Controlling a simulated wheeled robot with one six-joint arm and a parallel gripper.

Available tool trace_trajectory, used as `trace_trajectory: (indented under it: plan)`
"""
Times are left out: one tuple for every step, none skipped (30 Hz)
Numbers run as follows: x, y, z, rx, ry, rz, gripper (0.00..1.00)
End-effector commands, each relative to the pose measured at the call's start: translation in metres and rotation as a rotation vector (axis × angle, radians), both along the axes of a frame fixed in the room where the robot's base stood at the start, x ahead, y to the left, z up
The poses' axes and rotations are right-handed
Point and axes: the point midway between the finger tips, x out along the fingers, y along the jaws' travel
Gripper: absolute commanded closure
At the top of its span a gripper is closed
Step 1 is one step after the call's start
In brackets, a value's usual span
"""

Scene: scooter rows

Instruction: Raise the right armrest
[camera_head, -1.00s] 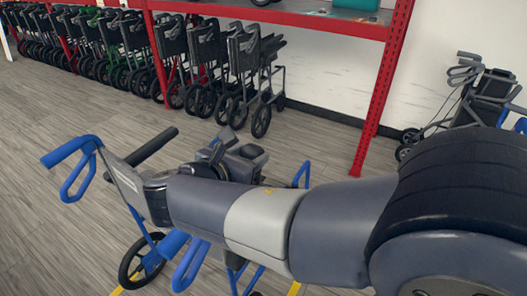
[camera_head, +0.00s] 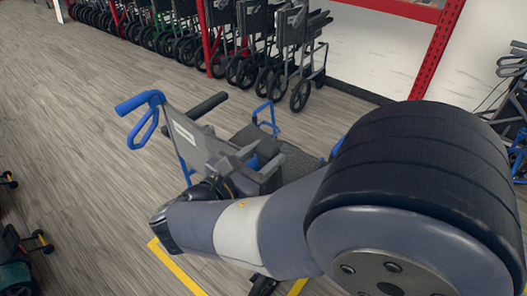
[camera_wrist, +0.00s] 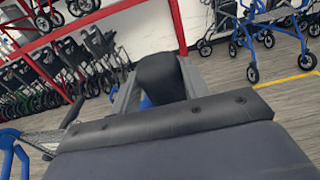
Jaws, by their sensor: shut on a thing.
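The blue-framed wheelchair stands in front of me, with its blue push handle (camera_head: 145,112) and grey backrest (camera_head: 187,135) in the head view. Its far armrest (camera_head: 208,104) is a black padded bar beside the backrest. My gripper (camera_head: 245,165) is close to the backrest, partly hidden by my arm. In the wrist view, the grey jaws of my gripper (camera_wrist: 160,90) are shut around a rounded black end, apparently the right armrest (camera_wrist: 160,72). The armrest's exact tilt is hard to tell. A dark padded panel with a black studded edge (camera_wrist: 165,122) fills the wrist view's foreground.
A row of folded wheelchairs (camera_head: 250,40) stands under a red rack (camera_head: 440,50) at the back. Blue-framed walkers show upper right in the wrist view (camera_wrist: 265,30). Yellow floor tape (camera_head: 178,268) runs near the wheelchair. Floor at left is mostly clear.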

Motion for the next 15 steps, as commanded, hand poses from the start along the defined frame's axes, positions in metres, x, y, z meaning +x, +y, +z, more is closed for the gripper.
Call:
trace_trajectory:
  plan:
    - [-0.0018,-0.0001,-0.0071,-0.001,0.016,0.001,0.97]
    - [-0.0019,-0.0001,-0.0073,-0.002,0.016,0.001,0.98]
    - [-0.0020,0.0000,-0.0076,-0.002,0.016,0.001,0.97]
    - [-0.0020,0.0000,-0.0078,-0.001,0.017,0.002,0.97]
    - [-0.0019,0.0001,-0.0079,-0.002,0.017,0.002,0.98]
    - [-0.0020,0.0002,-0.0081,-0.002,0.017,0.002,0.98]
    - [-0.0020,0.0002,-0.0082,-0.002,0.017,0.003,0.98]
    - [-0.0020,0.0002,-0.0083,-0.003,0.018,0.003,0.97]
    - [-0.0020,0.0003,-0.0084,-0.003,0.018,0.003,0.97]
    - [-0.0020,0.0003,-0.0085,-0.003,0.018,0.003,0.97]
    - [-0.0021,0.0003,-0.0085,-0.003,0.018,0.003,0.55]
    - [-0.0021,0.0003,-0.0086,-0.004,0.019,0.003,0.51]
    - [-0.0020,0.0003,-0.0083,-0.003,0.018,0.003,0.49]
    - [-0.0019,0.0003,-0.0078,-0.003,0.017,0.003,0.46]
    - [-0.0018,0.0002,-0.0072,-0.003,0.016,0.003,0.43]
